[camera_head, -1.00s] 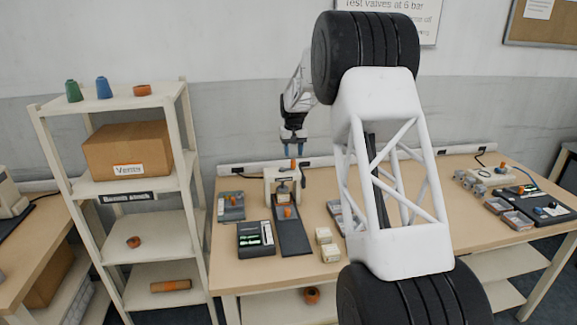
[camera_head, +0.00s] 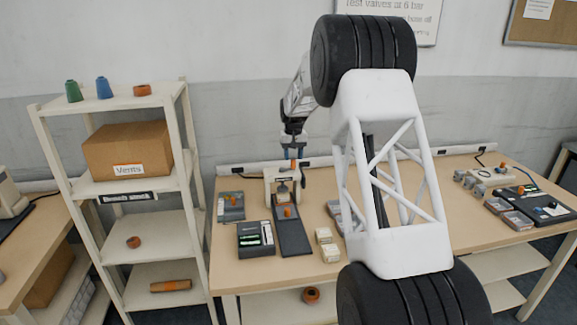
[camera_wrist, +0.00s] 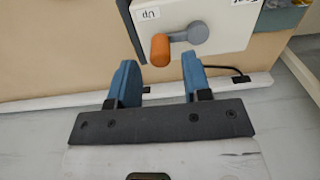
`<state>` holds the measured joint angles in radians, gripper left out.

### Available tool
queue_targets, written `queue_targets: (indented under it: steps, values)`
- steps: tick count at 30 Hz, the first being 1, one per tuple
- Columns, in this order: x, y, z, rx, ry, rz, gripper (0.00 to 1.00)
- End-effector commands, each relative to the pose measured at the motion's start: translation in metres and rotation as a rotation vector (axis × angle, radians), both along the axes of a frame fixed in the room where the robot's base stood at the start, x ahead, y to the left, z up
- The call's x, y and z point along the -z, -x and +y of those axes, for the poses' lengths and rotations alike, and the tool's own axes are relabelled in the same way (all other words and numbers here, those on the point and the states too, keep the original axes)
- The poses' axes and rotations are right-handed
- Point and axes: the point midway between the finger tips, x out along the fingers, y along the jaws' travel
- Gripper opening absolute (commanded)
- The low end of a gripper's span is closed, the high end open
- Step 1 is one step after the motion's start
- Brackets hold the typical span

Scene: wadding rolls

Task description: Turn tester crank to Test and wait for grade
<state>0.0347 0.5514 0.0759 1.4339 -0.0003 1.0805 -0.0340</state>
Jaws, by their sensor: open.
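The tester (camera_head: 270,175) is an off-white box on the table, behind a dark base plate, in the head view. In the wrist view its white face (camera_wrist: 225,25) carries a grey crank (camera_wrist: 190,34) with an orange knob (camera_wrist: 160,50). The crank arm lies roughly level, with the knob at the left below the "Up" label (camera_wrist: 148,14). A second label, partly cut off at the top edge, seems to read "Test". My gripper (camera_wrist: 160,72) is open, its blue fingertips on either side of the knob's line and just short of it. In the head view my gripper (camera_head: 293,153) is directly above the knob.
A dark tray (camera_head: 256,239) with light cylinders stands at the front left of the base plate. A grey device (camera_head: 231,206) is left of the tester, and cream blocks (camera_head: 326,243) are to the right. A white rail runs along the table's back edge.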

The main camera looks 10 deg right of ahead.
Motion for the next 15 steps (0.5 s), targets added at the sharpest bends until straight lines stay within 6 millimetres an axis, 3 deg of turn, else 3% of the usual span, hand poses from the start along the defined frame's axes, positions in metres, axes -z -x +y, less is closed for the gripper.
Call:
queue_targets:
  steps: [15]
  values:
    - [0.022,0.0,0.0,0.0,0.0,0.0,0.45]
